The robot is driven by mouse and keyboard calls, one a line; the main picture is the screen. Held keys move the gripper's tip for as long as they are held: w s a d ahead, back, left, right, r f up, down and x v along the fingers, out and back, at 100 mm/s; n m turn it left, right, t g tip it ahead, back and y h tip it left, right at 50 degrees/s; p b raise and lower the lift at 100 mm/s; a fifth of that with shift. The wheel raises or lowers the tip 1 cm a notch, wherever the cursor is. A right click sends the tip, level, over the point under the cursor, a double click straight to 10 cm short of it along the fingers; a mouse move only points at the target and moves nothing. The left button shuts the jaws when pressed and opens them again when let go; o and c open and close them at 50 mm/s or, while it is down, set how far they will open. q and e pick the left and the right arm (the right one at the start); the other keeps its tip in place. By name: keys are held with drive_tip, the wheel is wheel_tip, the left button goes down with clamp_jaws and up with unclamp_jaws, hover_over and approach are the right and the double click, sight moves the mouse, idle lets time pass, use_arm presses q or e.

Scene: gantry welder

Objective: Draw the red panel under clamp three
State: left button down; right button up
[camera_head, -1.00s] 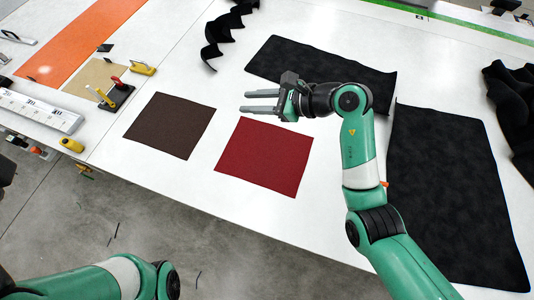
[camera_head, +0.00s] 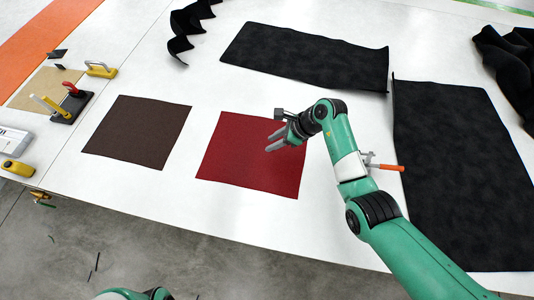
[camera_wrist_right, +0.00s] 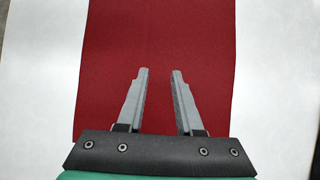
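The red panel (camera_head: 240,172) lies flat on the white table, right of a dark brown panel (camera_head: 137,132). My right gripper (camera_head: 268,142) is over the red panel's right half, pointing left. In the right wrist view the two fingers (camera_wrist_right: 160,72) are apart with nothing held between them, and the red panel (camera_wrist_right: 210,40) fills the space behind them. A small device with red and yellow handles (camera_head: 68,104) stands at the left and looks like a clamp. I cannot read any number on it. My left gripper is out of view.
Large black sheets lie flat at the back (camera_head: 305,57) and right (camera_head: 460,170). An orange-handled tool (camera_head: 385,167) lies beside my right forearm. A yellow-handled item (camera_head: 100,69) and a yellow block (camera_head: 15,169) sit at the left. White table between the panels is clear.

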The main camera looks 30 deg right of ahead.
sight(273, 154)
drive_tip(key=shift+f+b, duration=0.95)
drive_tip(key=shift+f, duration=1.3)
drive_tip(key=shift+f, duration=0.15)
drive_tip(key=shift+f, duration=0.2)
